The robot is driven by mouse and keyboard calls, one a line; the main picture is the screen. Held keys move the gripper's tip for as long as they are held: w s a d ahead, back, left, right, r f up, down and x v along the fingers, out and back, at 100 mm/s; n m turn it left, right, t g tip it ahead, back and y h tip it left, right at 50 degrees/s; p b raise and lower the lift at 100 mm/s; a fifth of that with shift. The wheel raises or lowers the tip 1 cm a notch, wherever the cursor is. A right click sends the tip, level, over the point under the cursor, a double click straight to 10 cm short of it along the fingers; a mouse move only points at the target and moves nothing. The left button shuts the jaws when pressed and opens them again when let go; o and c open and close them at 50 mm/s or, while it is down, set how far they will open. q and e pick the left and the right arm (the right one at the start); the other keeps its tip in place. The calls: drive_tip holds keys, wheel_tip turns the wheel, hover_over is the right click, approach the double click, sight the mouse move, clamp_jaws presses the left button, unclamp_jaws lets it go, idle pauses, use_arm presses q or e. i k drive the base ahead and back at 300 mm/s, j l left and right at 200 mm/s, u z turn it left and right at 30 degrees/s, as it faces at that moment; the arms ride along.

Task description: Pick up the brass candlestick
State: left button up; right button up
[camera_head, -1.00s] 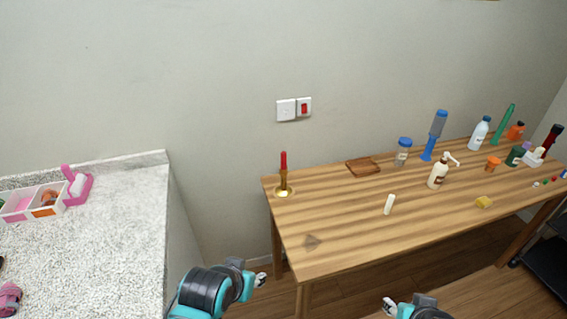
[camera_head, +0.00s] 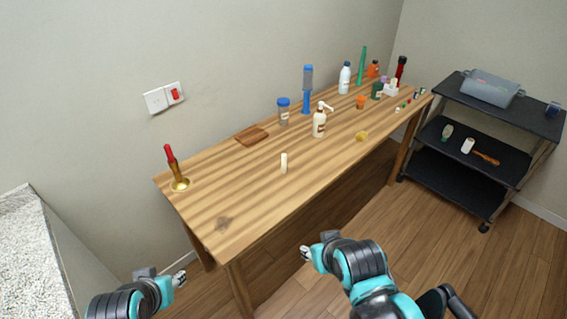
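The brass candlestick (camera_head: 179,183) stands upright at the left end of the wooden table (camera_head: 225,197), near the back corner by the wall. A red candle (camera_head: 169,153) stands in it, leaning slightly in the picture. My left gripper (camera_head: 181,278) is low in front of the table's left end, well apart from the candlestick. My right gripper (camera_head: 304,252) is in front of the table's long edge, also away from everything. Both grippers look empty, but their fingers are too small to tell whether they are open.
A wooden tray (camera_head: 251,136), a white candle-like stick (camera_head: 284,163), a pump bottle (camera_head: 319,123) and several bottles stand further right on the table. A speckled counter (camera_head: 35,255) is at the left edge. A black cart (camera_head: 470,150) stands at right. Open floor lies in front.

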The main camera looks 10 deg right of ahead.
sight(180, 183)
drive_tip(key=l, duration=0.55)
drive_tip(key=i+l, duration=0.15)
drive_tip(key=l, duration=0.15)
drive_tip(key=i+l+u, duration=0.15)
drive_tip(key=l, duration=0.2)
drive_tip(key=i+l, duration=0.15)
drive_tip(key=l, duration=0.15)
drive_tip(key=i+l+u, duration=0.1)
drive_tip(key=l, duration=0.25)
drive_tip(key=i+u, duration=0.15)
drive_tip(key=i, duration=0.7)
